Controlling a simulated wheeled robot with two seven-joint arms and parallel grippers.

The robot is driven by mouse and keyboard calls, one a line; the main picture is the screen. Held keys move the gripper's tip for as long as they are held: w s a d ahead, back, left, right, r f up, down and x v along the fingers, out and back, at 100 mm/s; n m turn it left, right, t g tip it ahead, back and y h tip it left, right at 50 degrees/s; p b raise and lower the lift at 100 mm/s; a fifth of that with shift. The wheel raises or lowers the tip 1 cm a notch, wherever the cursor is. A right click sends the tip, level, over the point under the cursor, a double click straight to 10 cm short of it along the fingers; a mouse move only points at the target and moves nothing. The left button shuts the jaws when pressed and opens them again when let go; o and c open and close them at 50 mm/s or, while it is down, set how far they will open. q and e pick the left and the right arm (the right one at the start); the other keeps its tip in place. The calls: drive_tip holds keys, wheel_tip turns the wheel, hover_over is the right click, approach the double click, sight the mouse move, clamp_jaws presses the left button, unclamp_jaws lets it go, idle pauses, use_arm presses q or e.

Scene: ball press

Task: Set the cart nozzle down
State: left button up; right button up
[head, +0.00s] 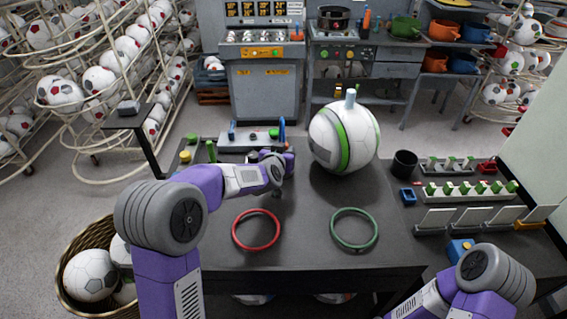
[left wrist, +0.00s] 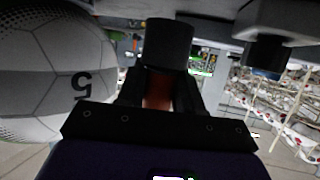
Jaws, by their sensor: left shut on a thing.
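My left gripper (head: 284,160) is low over the dark table, just left of the large white and green ball. In the left wrist view the gripper (left wrist: 158,85) is shut on a dark, blocky piece, taken as the cart nozzle (left wrist: 168,42), with a reddish-brown part between the fingers. The fingers hide much of it, and I cannot tell whether it touches a support. In the head view my arm and gripper hide it. My right arm enters at the lower right; its gripper is out of view.
The large ball (head: 343,137), with a light blue peg on top, stands close by; it also fills the left of the left wrist view (left wrist: 50,75). A panel with coloured knobs (head: 245,141) lies behind the gripper. Red (head: 234,231) and green (head: 375,232) rings lie in front. A black cup (head: 404,164) stands right.

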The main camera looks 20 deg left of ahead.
use_arm(q)
wheel_tip(320, 180, down, 4)
drive_tip(key=shift+r+b, duration=0.25)
drive_tip(key=shift+b, duration=0.3)
drive_tip(key=shift+r, duration=0.1)
drive_tip(key=shift+f, duration=0.2)
drive_tip(key=o, duration=1.1)
drive_tip(key=shift+r, duration=0.15)
